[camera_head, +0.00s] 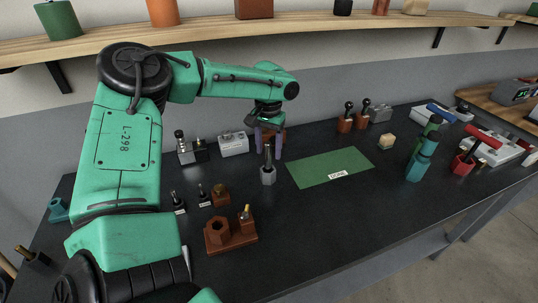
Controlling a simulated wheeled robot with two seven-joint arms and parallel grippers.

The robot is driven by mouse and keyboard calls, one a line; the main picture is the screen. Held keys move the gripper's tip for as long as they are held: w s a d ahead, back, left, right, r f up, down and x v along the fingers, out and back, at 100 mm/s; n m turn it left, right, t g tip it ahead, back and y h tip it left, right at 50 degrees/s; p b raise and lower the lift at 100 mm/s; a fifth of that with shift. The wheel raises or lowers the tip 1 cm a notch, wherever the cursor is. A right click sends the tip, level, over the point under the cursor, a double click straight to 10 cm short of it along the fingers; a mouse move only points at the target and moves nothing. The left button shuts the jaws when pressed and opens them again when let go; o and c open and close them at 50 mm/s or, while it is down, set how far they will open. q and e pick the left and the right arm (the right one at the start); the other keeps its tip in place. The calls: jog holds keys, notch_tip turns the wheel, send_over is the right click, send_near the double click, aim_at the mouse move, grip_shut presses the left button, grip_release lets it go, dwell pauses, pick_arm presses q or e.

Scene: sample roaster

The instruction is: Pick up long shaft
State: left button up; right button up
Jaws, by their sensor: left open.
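A dark, thin upright shaft (267,158) stands in a grey hexagonal base (268,177) on the black table, left of the green mat. It looks like the long shaft. My left gripper (268,150) points down at it with purple fingers open. The shaft's upper part shows between the two fingers in the picture. I cannot tell whether the fingers are around it or behind it, and I see no grip on it. My right gripper is not in view.
A green labelled mat (330,167) lies right of the shaft. A brown fixture (230,235) with a hexagonal hole stands in front left. Grey blocks (233,143) stand behind left. A teal upright tool (420,160) stands right. A wooden shelf (200,35) runs above the back.

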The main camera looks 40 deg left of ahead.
pick_arm(q)
jog(key=shift+s+f, duration=0.1)
jog(key=shift+f, duration=0.9)
grip_shut()
jog(key=shift+r, duration=0.1)
dwell(0.5)
